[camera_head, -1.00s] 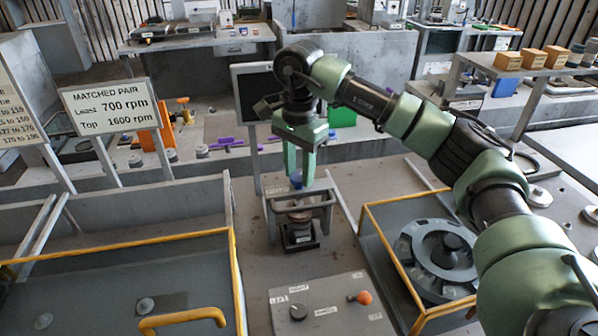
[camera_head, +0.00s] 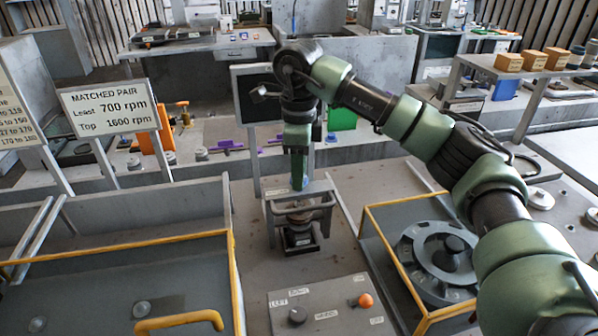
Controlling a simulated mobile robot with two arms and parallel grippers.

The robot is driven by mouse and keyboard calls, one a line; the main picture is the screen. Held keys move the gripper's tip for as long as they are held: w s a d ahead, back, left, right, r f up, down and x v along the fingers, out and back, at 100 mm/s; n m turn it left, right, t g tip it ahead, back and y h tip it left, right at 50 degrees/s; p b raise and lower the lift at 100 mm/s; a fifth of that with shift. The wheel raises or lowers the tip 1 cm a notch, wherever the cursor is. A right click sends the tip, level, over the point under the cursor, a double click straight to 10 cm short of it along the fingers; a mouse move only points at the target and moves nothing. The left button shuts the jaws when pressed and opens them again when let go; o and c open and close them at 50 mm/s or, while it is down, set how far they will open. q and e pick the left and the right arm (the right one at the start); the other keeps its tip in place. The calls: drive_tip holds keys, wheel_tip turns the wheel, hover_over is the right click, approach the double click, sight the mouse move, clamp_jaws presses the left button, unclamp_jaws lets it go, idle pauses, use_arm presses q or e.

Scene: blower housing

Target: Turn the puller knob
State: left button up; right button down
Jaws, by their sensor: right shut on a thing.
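The puller (camera_head: 328,208) is a small dark frame standing on the grey bench in the middle of the view, with a round part (camera_head: 299,217) inside it. Its blue knob (camera_head: 306,182) sits at the top and is mostly hidden by my right gripper, with only a sliver of blue showing. My right gripper (camera_head: 299,184) points straight down over the puller. It is shut on the knob, and its green fingers are seen nearly edge-on, one in front of the other. My left gripper is not in view.
A control panel (camera_head: 335,310) with a dark knob and an orange knob lies in front of the puller. A yellow-railed tray (camera_head: 110,290) stands at left. A yellow-framed bay (camera_head: 375,212) with a grey ring part (camera_head: 420,262) is at right, under my right arm. A dark screen (camera_head: 256,95) stands behind.

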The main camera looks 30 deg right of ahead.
drive_tip(key=shift+r+m, duration=0.1)
drive_tip(key=shift+m, duration=1.4)
drive_tip(key=c, duration=0.9)
unclamp_jaws()
drive_tip(key=shift+c, duration=0.2)
drive_tip(key=shift+r, duration=0.1)
wheel_tip(320, 180, up, 8)
drive_tip(key=shift+f+b, duration=0.2)
drive_tip(key=shift+b, duration=0.1)
drive_tip(key=shift+s+f, duration=0.1)
drive_tip(key=shift+s, duration=0.05)
